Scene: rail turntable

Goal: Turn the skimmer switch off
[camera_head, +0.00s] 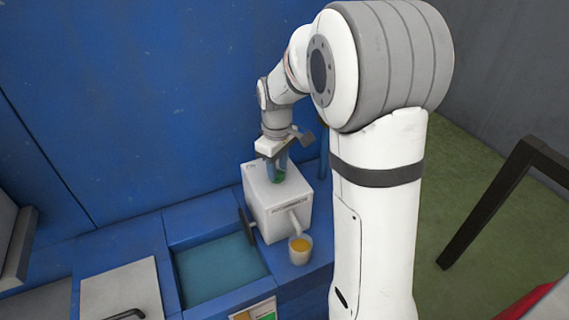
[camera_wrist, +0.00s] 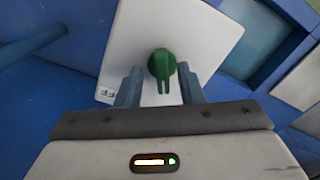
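The skimmer is a white box (camera_head: 262,205) at the right end of the blue counter, with a spout on its front. Its switch is a green knob (camera_head: 279,177) on the top face. The knob also shows in the wrist view (camera_wrist: 162,66), with its narrow end pointing towards my gripper. My gripper (camera_head: 277,168) points down over the box top. In the wrist view its two blue-grey fingers (camera_wrist: 160,88) are apart, one on each side of the knob, with gaps between. Small marking on the box top (camera_wrist: 105,93) is too small to read.
A cup with orange-yellow contents (camera_head: 300,250) stands under the spout. A dark disc (camera_head: 247,225) is on the box's left side, beside a basin of teal water (camera_head: 222,268). A blue wall (camera_head: 130,90) rises behind. A dark frame (camera_head: 490,200) stands at right.

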